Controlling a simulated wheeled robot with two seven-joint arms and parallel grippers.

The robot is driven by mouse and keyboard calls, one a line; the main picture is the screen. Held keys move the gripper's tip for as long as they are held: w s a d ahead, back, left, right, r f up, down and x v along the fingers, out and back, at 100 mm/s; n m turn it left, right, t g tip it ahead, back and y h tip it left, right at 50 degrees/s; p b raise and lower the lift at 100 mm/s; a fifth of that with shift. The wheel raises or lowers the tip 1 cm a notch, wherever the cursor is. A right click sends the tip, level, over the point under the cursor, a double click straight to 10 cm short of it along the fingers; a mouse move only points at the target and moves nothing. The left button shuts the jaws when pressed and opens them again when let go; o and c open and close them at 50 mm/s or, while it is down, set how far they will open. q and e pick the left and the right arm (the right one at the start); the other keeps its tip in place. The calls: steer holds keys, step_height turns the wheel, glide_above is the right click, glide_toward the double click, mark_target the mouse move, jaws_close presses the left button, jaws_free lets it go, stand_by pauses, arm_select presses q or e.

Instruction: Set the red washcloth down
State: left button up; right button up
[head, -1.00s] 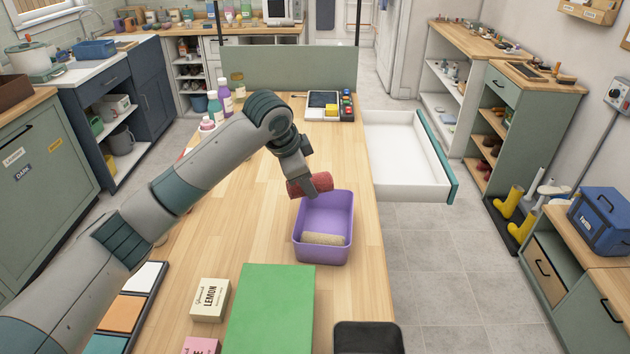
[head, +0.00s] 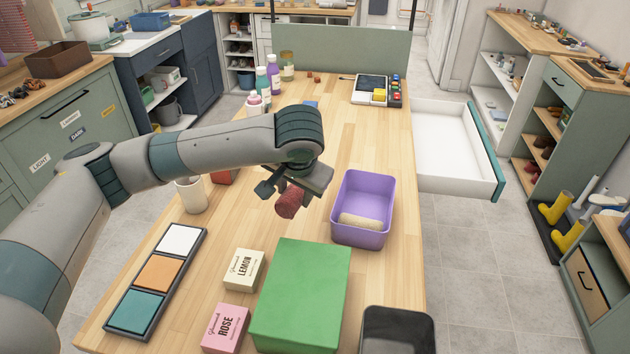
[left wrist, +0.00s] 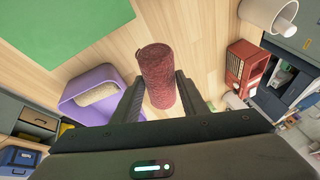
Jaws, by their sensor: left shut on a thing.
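The red washcloth (head: 291,200) is rolled up and held by my left gripper (head: 283,191), left of the purple bin in the head view. In the left wrist view the rolled washcloth (left wrist: 158,74) sits between the two fingers (left wrist: 160,92), with bare wooden table beyond it. Whether the cloth touches the table is hard to tell; it appears above it. The purple bin (head: 344,232) holds a beige rolled cloth (head: 360,221). The bin also shows in the left wrist view (left wrist: 75,85). My right gripper is not in view.
A green box (head: 303,290), a lemon box (head: 243,269) and a rose box (head: 225,327) stand at the front. A tray of coloured squares (head: 121,339) lies at the left, with a white cup (head: 191,195) behind it. Bare table lies around the gripper.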

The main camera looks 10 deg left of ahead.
arm_select(q)
steer(key=s+a+f+n+y, duration=0.1)
steer(key=s+a+n, duration=0.3)
steer(key=a, duration=0.1)
steer(key=shift+s+g+y, duration=0.25)
steer(key=shift+g+y, duration=0.15)
